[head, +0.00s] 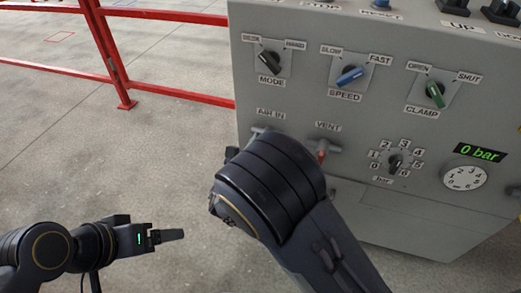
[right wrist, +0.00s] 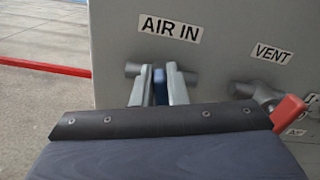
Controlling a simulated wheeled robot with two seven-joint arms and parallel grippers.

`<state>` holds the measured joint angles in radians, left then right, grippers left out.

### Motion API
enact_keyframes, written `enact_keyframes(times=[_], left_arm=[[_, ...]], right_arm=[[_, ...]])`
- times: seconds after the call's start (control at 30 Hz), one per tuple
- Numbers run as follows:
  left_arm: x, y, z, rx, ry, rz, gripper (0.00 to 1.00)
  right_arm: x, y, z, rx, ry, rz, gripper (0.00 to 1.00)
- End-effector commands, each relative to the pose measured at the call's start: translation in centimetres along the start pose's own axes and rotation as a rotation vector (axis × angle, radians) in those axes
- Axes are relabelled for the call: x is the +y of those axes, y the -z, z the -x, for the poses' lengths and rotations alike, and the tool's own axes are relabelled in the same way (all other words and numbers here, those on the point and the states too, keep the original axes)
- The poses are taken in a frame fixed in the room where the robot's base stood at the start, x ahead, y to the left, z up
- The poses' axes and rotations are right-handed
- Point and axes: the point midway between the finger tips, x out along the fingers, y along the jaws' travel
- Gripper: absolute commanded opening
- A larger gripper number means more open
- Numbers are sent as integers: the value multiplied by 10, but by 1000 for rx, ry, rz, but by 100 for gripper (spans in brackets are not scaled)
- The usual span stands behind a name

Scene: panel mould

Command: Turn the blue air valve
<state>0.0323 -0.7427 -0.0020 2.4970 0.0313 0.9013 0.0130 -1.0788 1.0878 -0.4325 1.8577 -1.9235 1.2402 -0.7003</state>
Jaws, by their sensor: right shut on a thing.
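The blue air valve's handle (right wrist: 160,86) shows as a narrow blue strip under the AIR IN label in the right wrist view. My right gripper (right wrist: 161,84) is shut on this handle, with one grey finger on each side of it. The grey valve body shows to either side of the fingers. In the head view my right wrist hides the handle and the fingers; only a bit of grey pipe shows below the AIR IN label (head: 271,113). My left gripper (head: 174,235) is low at the left, away from the panel, seen side-on; its opening cannot be told.
The grey panel (head: 310,25) carries MODE (head: 270,61), SPEED (head: 348,76) and CLAMP (head: 435,93) knobs. A red-handled vent valve (head: 322,153) is close right of my right wrist. A pressure knob (head: 396,162) and a 0 bar display (head: 479,153) are further right. Red railing (head: 108,45) stands behind; floor at left is clear.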

Motion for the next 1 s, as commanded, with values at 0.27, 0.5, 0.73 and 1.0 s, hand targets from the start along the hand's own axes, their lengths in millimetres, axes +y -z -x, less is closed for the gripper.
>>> enact_keyframes(times=[0.27, 0.5, 0.73, 1.0], left_arm=[[15, 16, 32, 1, 0, 0, 80], [17, 19, 37, 1, 0, 0, 80], [17, 19, 37, 1, 0, 0, 80], [28, 32, 62, 1, 0, 0, 80]], right_arm=[[5, -3, 1, 4, -3, 217, 0], [8, 2, 1, 4, -2, 297, 0], [8, 2, 1, 4, -2, 298, 0], [12, 0, 1, 4, -4, 498, 0]])
